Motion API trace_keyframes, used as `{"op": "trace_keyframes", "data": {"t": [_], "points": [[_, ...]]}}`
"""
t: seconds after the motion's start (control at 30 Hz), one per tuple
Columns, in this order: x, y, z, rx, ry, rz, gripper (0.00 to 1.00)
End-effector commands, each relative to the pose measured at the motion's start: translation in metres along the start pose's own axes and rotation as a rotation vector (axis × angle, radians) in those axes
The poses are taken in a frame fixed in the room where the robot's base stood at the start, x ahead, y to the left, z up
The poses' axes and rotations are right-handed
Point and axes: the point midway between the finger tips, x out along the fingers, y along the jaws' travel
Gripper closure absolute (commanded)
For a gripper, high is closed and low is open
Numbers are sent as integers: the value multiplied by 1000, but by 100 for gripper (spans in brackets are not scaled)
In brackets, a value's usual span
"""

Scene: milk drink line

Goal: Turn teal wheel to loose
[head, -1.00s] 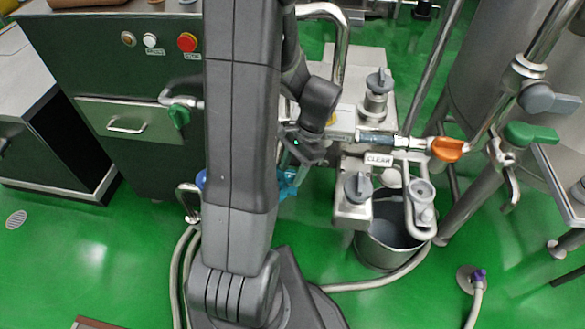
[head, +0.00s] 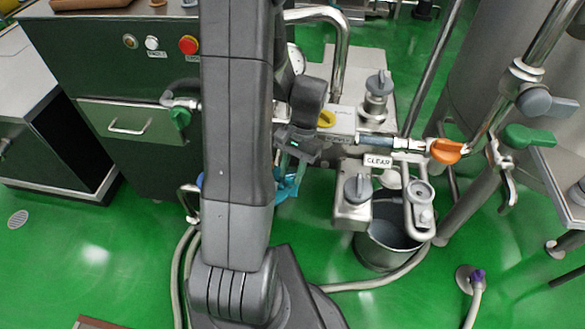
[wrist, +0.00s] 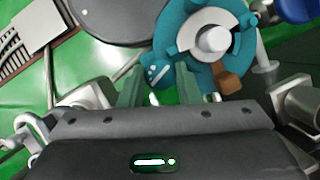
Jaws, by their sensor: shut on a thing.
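The teal wheel (wrist: 185,28) shows large in the wrist view, with a pale hub (wrist: 212,40), several lobes and a brown tab (wrist: 229,82) at its lower right. My gripper (wrist: 160,75) is shut on one lobe of its rim, which carries small white marks between the two fingers. In the head view the teal wheel (head: 291,187) is mostly hidden behind my arm and gripper (head: 287,172); only part of its right side shows. No marking for loose or tight is readable.
Steel pipework with a CLEAR sign (head: 378,161), an orange handle (head: 446,150) and a grey knob (head: 357,188) stands right of my gripper. A bucket (head: 385,250) sits below. The dark cabinet (head: 110,70) is at left. Green floor is open in front.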

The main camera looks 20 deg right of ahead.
Motion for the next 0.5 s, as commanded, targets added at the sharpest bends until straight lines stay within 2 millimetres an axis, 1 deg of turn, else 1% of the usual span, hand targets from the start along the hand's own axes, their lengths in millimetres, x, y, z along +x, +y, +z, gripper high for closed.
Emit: {"op": "trace_keyframes", "data": {"t": [0.5], "points": [[0, -4, 1, -456, 1, 189, 93]]}}
